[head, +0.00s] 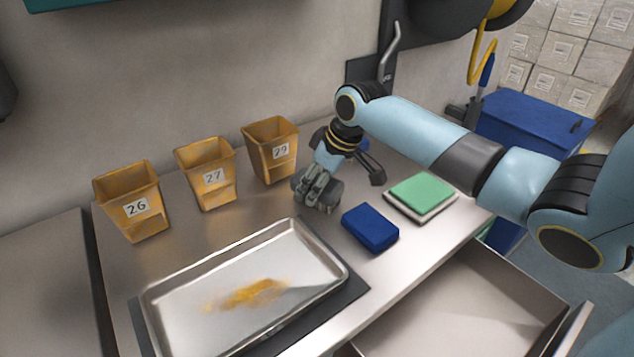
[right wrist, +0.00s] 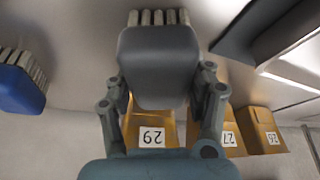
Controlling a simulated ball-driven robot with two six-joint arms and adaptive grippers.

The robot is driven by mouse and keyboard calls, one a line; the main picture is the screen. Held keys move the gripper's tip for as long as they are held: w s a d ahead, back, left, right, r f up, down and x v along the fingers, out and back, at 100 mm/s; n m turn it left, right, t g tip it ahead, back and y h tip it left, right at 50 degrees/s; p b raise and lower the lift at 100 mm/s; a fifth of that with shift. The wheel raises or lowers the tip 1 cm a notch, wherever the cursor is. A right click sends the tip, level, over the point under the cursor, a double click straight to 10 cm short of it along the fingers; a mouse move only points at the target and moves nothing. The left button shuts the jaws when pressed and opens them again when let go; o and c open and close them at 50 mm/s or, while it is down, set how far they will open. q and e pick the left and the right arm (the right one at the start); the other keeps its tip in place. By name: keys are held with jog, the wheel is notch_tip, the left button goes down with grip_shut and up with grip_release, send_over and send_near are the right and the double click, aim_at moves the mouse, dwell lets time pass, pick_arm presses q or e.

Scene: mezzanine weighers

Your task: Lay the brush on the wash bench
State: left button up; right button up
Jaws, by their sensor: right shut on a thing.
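My right gripper (head: 318,187) is over the steel bench (head: 220,235), in front of the bin marked 29, and is shut on a grey brush (head: 331,194). In the right wrist view the grey back of the brush (right wrist: 158,65) lies between the fingers, with pale bristles along its far edge. The head view does not show clearly whether the brush touches the bench. A blue brush with bristles (right wrist: 18,88) is at the left of the right wrist view. My left gripper is out of view.
Yellow bins 26 (head: 137,210), 27 (head: 207,180) and 29 (head: 270,155) stand along the wall. A steel tray (head: 165,290) with a yellow smear lies in front. A blue block (head: 370,228) and green-topped pad (head: 422,193) sit at right. An open drawer (head: 470,310) juts out below.

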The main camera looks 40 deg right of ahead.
jog(key=shift+f, duration=0.15)
jog(key=o, duration=1.2)
jog(key=shift+s+d+r, duration=0.1)
jog(key=shift+r, duration=0.4)
jog(key=v, duration=1.1)
jog(key=shift+s+r, duration=0.1)
jog(key=shift+s, duration=0.05)
